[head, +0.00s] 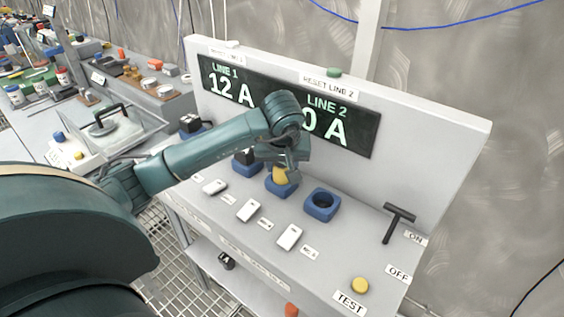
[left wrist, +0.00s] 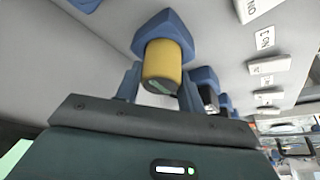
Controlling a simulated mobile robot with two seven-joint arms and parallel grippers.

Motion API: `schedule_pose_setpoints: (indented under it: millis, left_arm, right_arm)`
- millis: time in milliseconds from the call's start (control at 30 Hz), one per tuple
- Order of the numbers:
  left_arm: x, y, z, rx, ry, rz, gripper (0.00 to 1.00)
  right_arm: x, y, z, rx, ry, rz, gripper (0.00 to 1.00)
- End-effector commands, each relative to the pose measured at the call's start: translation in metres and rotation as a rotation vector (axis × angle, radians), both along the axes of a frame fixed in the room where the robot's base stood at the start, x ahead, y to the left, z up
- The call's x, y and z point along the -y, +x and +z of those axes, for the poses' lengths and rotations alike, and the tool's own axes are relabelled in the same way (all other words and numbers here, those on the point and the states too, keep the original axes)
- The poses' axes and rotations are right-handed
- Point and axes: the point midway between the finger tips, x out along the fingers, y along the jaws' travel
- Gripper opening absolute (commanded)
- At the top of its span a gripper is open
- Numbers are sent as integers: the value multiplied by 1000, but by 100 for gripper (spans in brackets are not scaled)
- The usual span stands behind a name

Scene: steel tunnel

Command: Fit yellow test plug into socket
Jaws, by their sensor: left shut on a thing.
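The yellow test plug (head: 280,175) is between the fingers of my left gripper (head: 283,164), which is shut on it. The plug is at a blue socket (head: 281,189) in the row on the panel's sloping top. In the left wrist view the yellow plug (left wrist: 162,62) stands between the two fingers (left wrist: 158,88), its far end against the blue socket (left wrist: 167,24). I cannot tell how deep it sits. To its right an open blue socket (head: 321,205) shows a dark empty hole. My right gripper is not in view.
Blue sockets with black tops (head: 245,163) stand to the left. White switches (head: 248,210) line the front. A black T-handle (head: 399,220) and a yellow TEST button (head: 360,285) are at the right. The upright display board (head: 440,135) reads LINE 1 12 A and, partly hidden, LINE 2.

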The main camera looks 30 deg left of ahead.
Motion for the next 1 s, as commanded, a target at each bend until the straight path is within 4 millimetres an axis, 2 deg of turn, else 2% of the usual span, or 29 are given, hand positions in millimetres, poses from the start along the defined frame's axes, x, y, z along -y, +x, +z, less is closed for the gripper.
schedule_pose_setpoints:
  millis: [267,300,567,833,1000]
  left_arm:
    - [0,0,-3,2,1,1,14]
    - [0,0,-3,1,0,1,39]
    - [0,0,-2,1,0,1,60]
    - [0,0,0,1,-1,0,60]
    - [3,-4,18,7,1,-1,60]
  right_arm:
    - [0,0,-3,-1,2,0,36]
    - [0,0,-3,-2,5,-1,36]
    - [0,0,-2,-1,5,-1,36]
    - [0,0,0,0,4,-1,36]
    - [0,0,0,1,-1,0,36]
